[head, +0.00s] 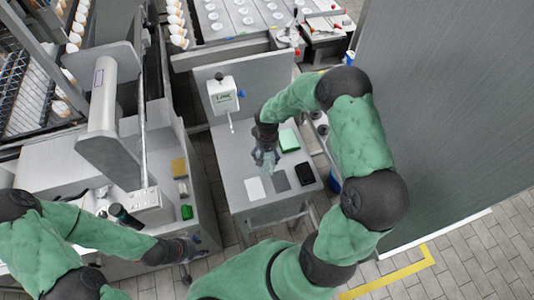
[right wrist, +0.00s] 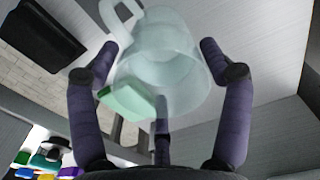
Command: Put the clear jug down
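The clear jug (right wrist: 165,70) is see-through, and its handle points to the upper left in the right wrist view. My right gripper (right wrist: 160,50) has its fingers closed around the jug's sides. In the head view the jug (head: 268,160) is small and pale, under my right gripper (head: 264,147), over the grey table (head: 238,166). I cannot tell whether its base touches the table. My left gripper (head: 190,252) is low at the left, beside the left counter and away from the jug; its fingers are too small to read.
On the table are a green block (head: 289,140), a white pad (head: 255,188), a grey pad (head: 280,180) and a black tray (head: 304,174). A white dispenser (head: 222,95) stands at the back. A tall grey panel (head: 450,110) is at the right. Bare table lies left of the jug.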

